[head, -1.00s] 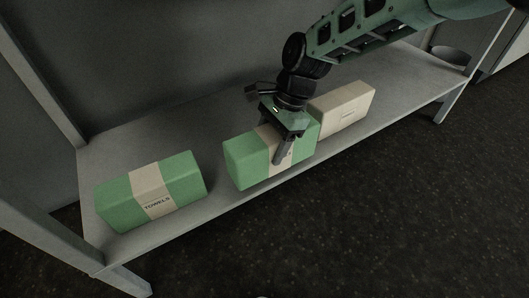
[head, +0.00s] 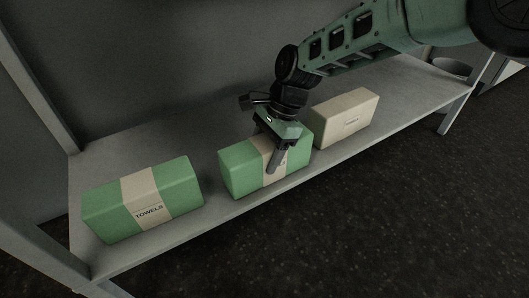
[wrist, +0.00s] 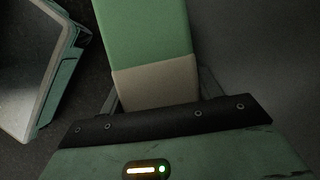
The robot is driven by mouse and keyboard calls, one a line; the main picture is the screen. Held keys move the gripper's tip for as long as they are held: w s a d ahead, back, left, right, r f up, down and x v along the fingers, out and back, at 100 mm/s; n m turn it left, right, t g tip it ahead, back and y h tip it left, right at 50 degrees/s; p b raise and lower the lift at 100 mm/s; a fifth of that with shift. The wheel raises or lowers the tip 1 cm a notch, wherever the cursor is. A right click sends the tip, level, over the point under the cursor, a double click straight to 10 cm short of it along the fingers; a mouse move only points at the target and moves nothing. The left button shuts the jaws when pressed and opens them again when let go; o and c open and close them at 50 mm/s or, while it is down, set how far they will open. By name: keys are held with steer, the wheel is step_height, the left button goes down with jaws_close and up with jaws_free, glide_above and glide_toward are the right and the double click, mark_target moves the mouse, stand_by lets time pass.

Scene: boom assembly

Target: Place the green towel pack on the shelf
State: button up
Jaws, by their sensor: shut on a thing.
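My gripper (head: 273,155) is shut on a green towel pack (head: 238,167) with a beige band, in the middle of the head view. The fingers straddle the pack across its band. The pack is at the shelf (head: 235,212), near its front edge; I cannot tell whether it rests on the surface or is just above it. In the wrist view the held pack (wrist: 145,35) runs upward from between the fingers. A second green towel pack (head: 175,183), its band lettered TOWELS, sits on the shelf at the left.
A beige pack (head: 345,118) sits on the shelf just right of the held pack. A dark round bowl-like object (head: 452,67) is at the far right end. Shelf posts stand at left and right. A gap of bare shelf separates the two green packs.

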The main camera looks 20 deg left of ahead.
steer(key=o, duration=1.3)
steer(key=shift+f, duration=0.1)
steer(key=p+v, duration=0.4)
steer(key=shift+w+d, duration=0.2)
steer(key=shift+w, duration=0.05)
steer(key=w+d+p, duration=0.1)
steer(key=w+d, duration=0.1)
steer(key=w+d+p, duration=0.2)
steer(key=w, duration=0.1)
steer(key=w+d+p, duration=0.1)
steer(key=w+d, duration=0.2)
steer(key=shift+w+d+f, duration=0.1)
steer(key=shift+w+f, duration=0.1)
steer(key=shift+f, duration=0.15)
